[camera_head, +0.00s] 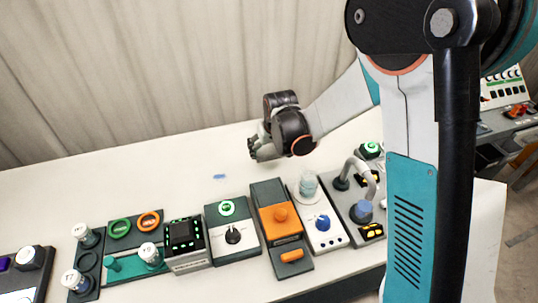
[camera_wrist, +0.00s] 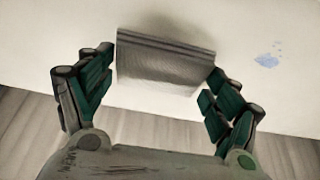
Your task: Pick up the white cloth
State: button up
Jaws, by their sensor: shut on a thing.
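The white cloth (camera_wrist: 165,62) looks like a folded, greyish-white block with layered edges in the wrist view. It lies between the two fingers of my gripper (camera_wrist: 158,88), which are shut on it from both sides. In the head view my gripper (camera_head: 254,148) is over the back part of the white table, beyond the row of devices. The cloth cannot be told clearly from the gripper there. Whether the cloth touches the table is hard to tell.
A blue smear (camera_head: 219,177) marks the white table (camera_head: 130,180) near my gripper. Along the front stand an orange-topped device (camera_head: 280,215), a green-ringed knob box (camera_head: 231,234), a glass beaker (camera_head: 308,184) and several labelled jars. A curtain (camera_head: 150,70) hangs behind.

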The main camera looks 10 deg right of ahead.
aim_at(269, 150)
notch_tip(269, 150, up, 14)
jog(key=p, duration=0.3)
jog(key=shift+f, duration=0.25)
